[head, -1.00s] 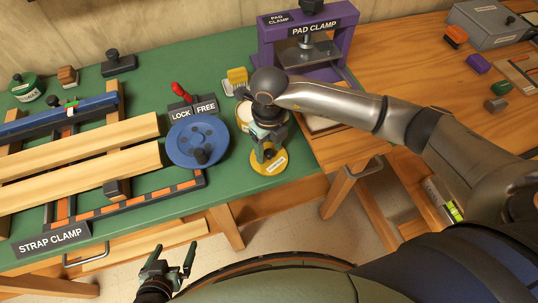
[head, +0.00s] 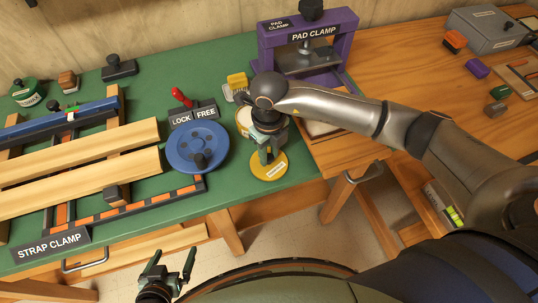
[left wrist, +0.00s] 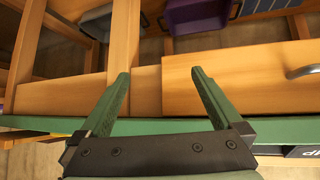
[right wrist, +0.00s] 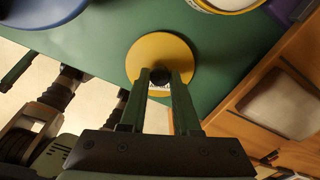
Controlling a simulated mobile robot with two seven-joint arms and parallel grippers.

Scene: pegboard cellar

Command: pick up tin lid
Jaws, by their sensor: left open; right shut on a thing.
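The tin lid (head: 269,167) is a yellow disc with a white label and a dark knob, near the front edge of the green bench. My right gripper (head: 269,155) comes down over it from above. In the right wrist view the green fingers (right wrist: 160,80) are closed on the knob at the middle of the lid (right wrist: 172,47). Whether the lid is clear of the bench top cannot be told. My left gripper (head: 170,266) is open and empty, low in front of the bench. Its spread fingers (left wrist: 158,95) show in the left wrist view.
A round tin (head: 243,121) stands behind my right gripper, with a yellow-topped brush (head: 237,82) beyond it. The blue wheel (head: 197,147) of the strap clamp is to the left. The purple pad clamp (head: 345,50) stands behind right.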

